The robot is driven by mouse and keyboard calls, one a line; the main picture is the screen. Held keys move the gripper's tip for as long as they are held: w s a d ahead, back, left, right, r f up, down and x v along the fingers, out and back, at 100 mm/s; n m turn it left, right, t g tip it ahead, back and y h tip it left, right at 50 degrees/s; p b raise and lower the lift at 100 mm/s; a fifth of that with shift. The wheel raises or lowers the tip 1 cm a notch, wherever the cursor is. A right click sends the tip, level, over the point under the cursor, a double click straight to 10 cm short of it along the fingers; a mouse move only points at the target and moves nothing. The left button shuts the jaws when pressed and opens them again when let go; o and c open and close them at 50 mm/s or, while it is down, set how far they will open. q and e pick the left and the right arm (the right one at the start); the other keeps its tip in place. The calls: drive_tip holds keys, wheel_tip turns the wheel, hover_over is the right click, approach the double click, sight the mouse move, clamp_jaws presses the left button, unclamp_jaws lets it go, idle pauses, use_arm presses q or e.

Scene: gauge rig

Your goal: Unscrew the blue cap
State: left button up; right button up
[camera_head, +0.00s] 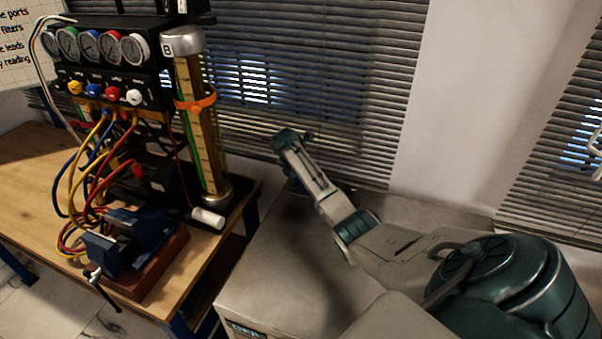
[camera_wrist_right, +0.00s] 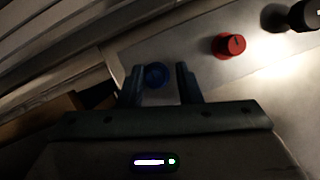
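A round blue cap (camera_wrist_right: 155,75) shows in the right wrist view, on a pale grey surface. It lies between the fingertips of my right gripper (camera_wrist_right: 158,70), nearer the left finger. The fingers are apart, with a gap visible between the cap and the right finger; I cannot tell whether they are level with the cap or above it. In the head view my right gripper (camera_head: 292,138) reaches in from the right, over the light grey cabinet top. The cap cannot be made out clearly there. My left gripper is in neither view.
A red knob (camera_wrist_right: 228,45) and a black knob (camera_wrist_right: 292,17) stand right of the cap in the wrist view. In the head view, a wooden bench (camera_head: 30,170) at left carries the gauge panel (camera_head: 105,50), hoses, a tall cylinder (camera_head: 200,130) and a blue vise (camera_head: 125,240). Window blinds are behind.

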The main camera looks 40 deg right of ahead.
drive_tip(key=shift+m+g, duration=0.3)
drive_tip(key=shift+m, duration=0.7)
drive_tip(key=shift+r+m, duration=0.1)
drive_tip(key=shift+m, duration=0.3)
drive_tip(key=shift+m+g, duration=0.5)
drive_tip(key=shift+m, duration=0.1)
drive_tip(key=m, duration=0.2)
drive_tip(key=shift+m+g, duration=0.3)
drive_tip(key=shift+g, duration=0.1)
drive_tip(key=m+b, duration=0.1)
drive_tip(key=m, duration=0.1)
drive_tip(key=shift+f+m+g+y+b, duration=0.3)
drive_tip(key=shift+g+y+b, duration=0.05)
drive_tip(key=shift+g+y, duration=0.05)
drive_tip(key=shift+m+g+b, duration=0.4)
drive_tip(key=shift+m+b, duration=0.05)
drive_tip(key=shift+m, duration=0.45)
drive_tip(key=shift+r+y, duration=0.15)
drive_tip(key=shift+y, duration=0.15)
drive_tip(key=shift+c, duration=0.2)
